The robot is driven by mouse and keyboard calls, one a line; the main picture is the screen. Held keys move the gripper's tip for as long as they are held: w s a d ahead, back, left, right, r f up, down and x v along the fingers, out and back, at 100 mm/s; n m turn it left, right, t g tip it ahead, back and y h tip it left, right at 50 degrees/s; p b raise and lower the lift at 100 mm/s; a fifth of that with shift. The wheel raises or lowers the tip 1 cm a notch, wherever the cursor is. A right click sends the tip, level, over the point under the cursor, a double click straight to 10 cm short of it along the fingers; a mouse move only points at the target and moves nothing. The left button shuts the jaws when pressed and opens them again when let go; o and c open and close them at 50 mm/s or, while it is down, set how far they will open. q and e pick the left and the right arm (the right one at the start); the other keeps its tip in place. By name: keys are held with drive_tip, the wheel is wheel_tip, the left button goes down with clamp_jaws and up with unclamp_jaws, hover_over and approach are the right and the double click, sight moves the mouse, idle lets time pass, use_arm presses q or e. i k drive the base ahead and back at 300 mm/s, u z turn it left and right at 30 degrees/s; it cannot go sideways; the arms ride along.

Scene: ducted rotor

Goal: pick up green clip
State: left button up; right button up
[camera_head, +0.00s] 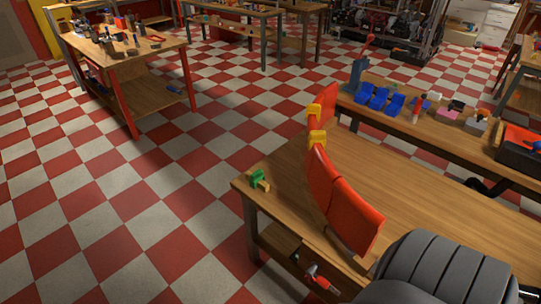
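A small green clip (257,175) lies on the wooden table (430,215), near its left corner. A small yellowish piece (264,185) sits right beside it, and I cannot tell whether the two are joined. Neither of my grippers is in the head view, so nothing is seen at or around the clip.
Curved orange-red panels (340,205) with yellow clips (317,138) stand on the table, right of the green clip. A large dark grey ribbed object (440,270) fills the lower right. Another bench behind holds blue bins (378,98). Checkered floor (150,215) is open at left.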

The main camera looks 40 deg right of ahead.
sight(258, 175)
drive_tip(key=z, duration=0.7)
drive_tip(key=i, duration=0.75)
drive_tip(key=z, duration=0.9)
